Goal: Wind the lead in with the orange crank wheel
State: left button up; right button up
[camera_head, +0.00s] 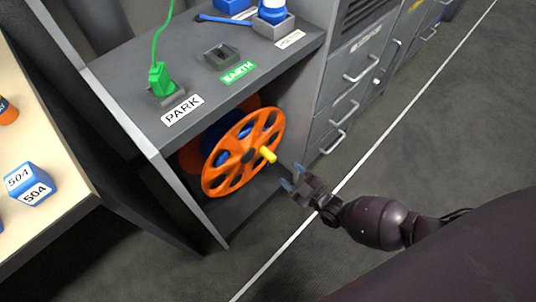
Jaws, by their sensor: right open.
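The orange crank wheel (243,152) stands upright in the open bay under the grey counter. Its yellow handle (268,155) sticks out at the wheel's right side. Blue parts show through the wheel's openings, and part of an orange disc shows behind it. A green lead (158,35) runs up from a green plug (161,80), which sits in a socket by the PARK label. My right gripper (291,180) is open, just below and right of the yellow handle, apart from it. My left gripper is not in view.
An empty dark socket (221,55) is by the EARTH label (238,73). A blue plug (273,10) sits in another socket. Grey drawers (345,90) with handles stand right of the bay. Floor is clear at right.

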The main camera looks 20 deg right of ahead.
aim_at(274, 160)
jog(key=b+x, duration=0.2)
jog(key=x, duration=0.6)
jog(key=shift+w+a+f, duration=0.15)
jog(key=shift+w+f, duration=0.05)
jog(key=shift+w, duration=0.15)
jog(key=shift+w+a+r, duration=0.15)
jog(key=shift+w+a, duration=0.05)
jog(key=shift+w, duration=0.45)
jog(key=shift+c, duration=0.2)
grip_shut()
